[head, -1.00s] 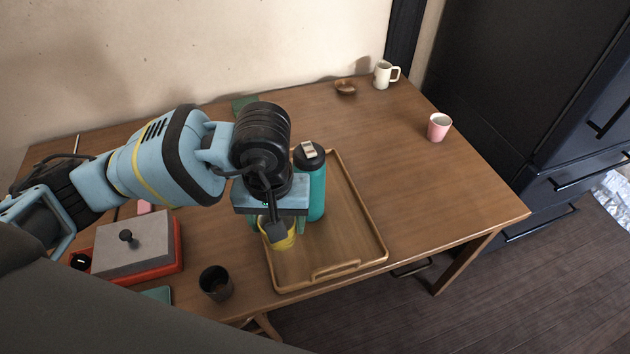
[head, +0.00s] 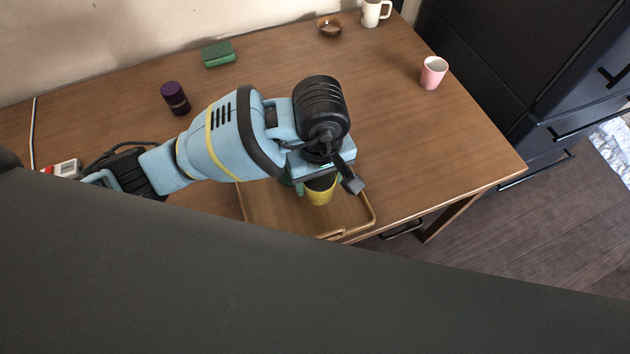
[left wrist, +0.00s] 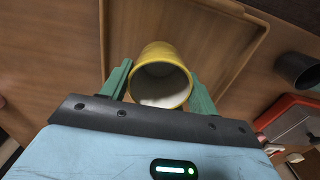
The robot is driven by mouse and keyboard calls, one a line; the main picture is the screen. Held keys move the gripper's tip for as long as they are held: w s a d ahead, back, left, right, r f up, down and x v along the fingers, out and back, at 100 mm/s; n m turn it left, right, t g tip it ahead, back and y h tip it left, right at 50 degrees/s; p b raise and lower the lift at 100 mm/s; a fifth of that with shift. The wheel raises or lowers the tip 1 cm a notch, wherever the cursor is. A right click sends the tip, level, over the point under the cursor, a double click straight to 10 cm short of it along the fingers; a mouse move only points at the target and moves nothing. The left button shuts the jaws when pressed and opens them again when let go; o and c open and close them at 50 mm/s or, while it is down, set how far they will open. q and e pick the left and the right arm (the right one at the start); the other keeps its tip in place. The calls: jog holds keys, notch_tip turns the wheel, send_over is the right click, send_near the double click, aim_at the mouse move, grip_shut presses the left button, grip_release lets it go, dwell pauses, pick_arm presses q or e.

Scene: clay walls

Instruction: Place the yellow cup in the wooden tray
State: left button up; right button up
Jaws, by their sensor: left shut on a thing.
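The yellow cup (head: 322,194) is between the fingers of my left gripper (head: 308,186), which is shut on it. In the left wrist view the cup (left wrist: 161,76) shows its open rim and pale inside, with a green finger of my gripper (left wrist: 160,88) on each side. The wooden tray (head: 268,212) lies on the table, partly hidden by my arm and the dark shape in front. In the left wrist view the cup is over the tray (left wrist: 246,50), inside its rim. I cannot tell whether the cup touches the tray floor. My right gripper is not in view.
A dark cup (left wrist: 298,70) and a red box (left wrist: 288,118) stand beside the tray. A purple cylinder (head: 175,98), green block (head: 217,54), brown bowl (head: 329,27), white mug (head: 374,12) and pink cup (head: 434,73) stand farther back.

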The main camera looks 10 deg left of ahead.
aim_at(319, 189)
pick_arm(q)
jog(key=shift+f, duration=2.3)
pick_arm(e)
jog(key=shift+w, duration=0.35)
pick_arm(q)
jog(key=shift+f, duration=0.2)
jog(key=o, duration=1)
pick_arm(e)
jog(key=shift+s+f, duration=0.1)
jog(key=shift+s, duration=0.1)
pick_arm(q)
jog(key=shift+o, duration=0.2)
jog(key=shift+r, duration=0.1)
jog(key=shift+r, duration=0.3)
notch_tip(319, 189, up, 12)
jog(key=shift+f, duration=0.2)
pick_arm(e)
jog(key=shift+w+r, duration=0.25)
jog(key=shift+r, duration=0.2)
